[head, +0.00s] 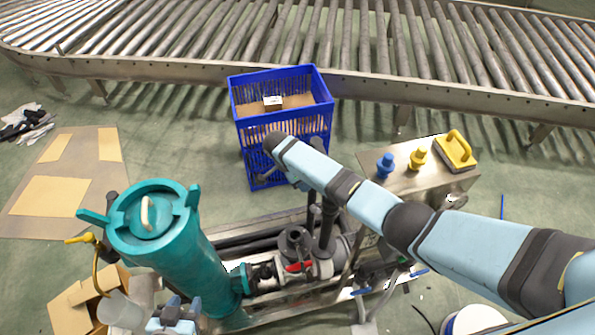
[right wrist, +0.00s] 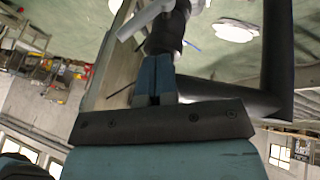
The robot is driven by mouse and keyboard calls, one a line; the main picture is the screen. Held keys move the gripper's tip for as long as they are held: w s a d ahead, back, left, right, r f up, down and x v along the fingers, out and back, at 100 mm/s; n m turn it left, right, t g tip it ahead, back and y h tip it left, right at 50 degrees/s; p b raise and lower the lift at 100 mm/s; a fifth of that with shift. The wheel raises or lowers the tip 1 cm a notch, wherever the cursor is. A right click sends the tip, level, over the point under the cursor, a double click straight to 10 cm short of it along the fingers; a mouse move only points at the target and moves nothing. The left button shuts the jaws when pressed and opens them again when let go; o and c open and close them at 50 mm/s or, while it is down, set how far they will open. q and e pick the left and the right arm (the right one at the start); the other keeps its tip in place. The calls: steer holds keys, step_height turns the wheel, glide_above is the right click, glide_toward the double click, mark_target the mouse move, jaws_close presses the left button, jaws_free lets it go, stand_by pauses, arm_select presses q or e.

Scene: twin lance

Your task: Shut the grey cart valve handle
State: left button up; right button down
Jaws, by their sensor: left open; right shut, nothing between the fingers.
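In the right wrist view a light grey lever handle (right wrist: 143,22) sits on a dark, round valve body (right wrist: 167,35). The shut, empty fingers of my right gripper (right wrist: 154,78) point at the valve body, close to it; I cannot tell whether they touch. In the head view my right arm covers the middle of the cart (head: 270,318), and I cannot clearly pick out the grey handle or the right gripper's fingertips there. A red valve handle (head: 298,267) shows low on the cart. My left gripper (head: 184,306) is open at the bottom edge, beside the teal vessel (head: 205,250).
A blue crate (head: 290,125) stands behind the cart, before a roller conveyor (head: 200,62). A steel top (head: 435,180) at right holds a blue fitting (head: 385,165), a yellow fitting (head: 418,158) and a yellow-handled block (head: 455,150). Cardboard (head: 75,175) lies at left.

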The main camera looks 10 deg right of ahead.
steer(key=s+f, duration=0.1)
steer(key=s+d+f+p, duration=0.1)
steer(key=s+f, duration=0.1)
steer(key=f, duration=0.1)
steer(key=shift+s+d+f, duration=0.1)
steer(key=shift+s+d, duration=0.2)
steer(key=shift+d, duration=0.05)
